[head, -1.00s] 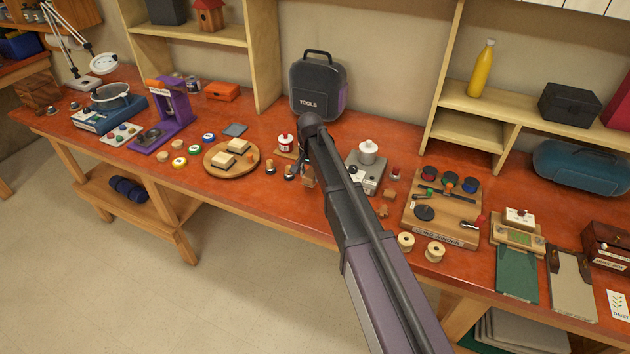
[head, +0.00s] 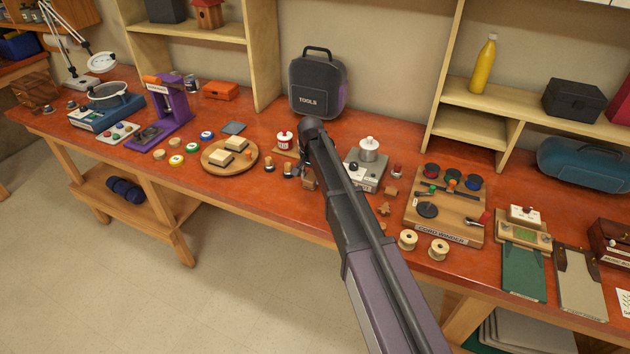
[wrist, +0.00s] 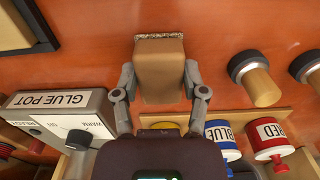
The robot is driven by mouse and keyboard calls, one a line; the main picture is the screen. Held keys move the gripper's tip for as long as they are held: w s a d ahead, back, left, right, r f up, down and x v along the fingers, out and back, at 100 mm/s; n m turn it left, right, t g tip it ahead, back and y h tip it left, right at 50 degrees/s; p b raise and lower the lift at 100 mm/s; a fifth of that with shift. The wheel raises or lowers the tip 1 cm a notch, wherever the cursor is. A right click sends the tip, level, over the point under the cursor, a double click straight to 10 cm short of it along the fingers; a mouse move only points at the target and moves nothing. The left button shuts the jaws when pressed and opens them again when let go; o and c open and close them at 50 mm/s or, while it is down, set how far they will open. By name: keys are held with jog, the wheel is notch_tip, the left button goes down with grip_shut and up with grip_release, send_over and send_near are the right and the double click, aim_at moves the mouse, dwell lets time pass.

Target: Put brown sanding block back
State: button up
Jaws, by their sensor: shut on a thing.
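The brown sanding block (wrist: 160,70) is between the two fingers of my gripper (wrist: 160,84) in the wrist view. It has a plain tan-brown face and a rough, speckled strip along its far edge. My gripper is shut on it from both sides. I cannot tell for certain whether the block touches the orange-red bench below. In the head view my gripper (head: 304,166) is over the middle of the bench, partly hidden by my arm, and the block (head: 309,184) shows just below it.
The glue pot (wrist: 60,118) stands left of my gripper in the wrist view. Blue (wrist: 222,138) and red (wrist: 272,138) pots stand at lower right, with dark-topped wooden pieces (wrist: 256,80) nearby. In the head view, a round board (head: 212,163) with pale blocks lies left, a cord winder (head: 450,232) right.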

aim_at(312, 177)
jog(key=shift+f, duration=0.15)
jog(key=o, duration=1)
jog(key=shift+r, duration=0.25)
notch_tip(312, 177, up, 12)
jog(key=p, duration=1.2)
dwell(0.5)
jog(key=shift+d, duration=0.1)
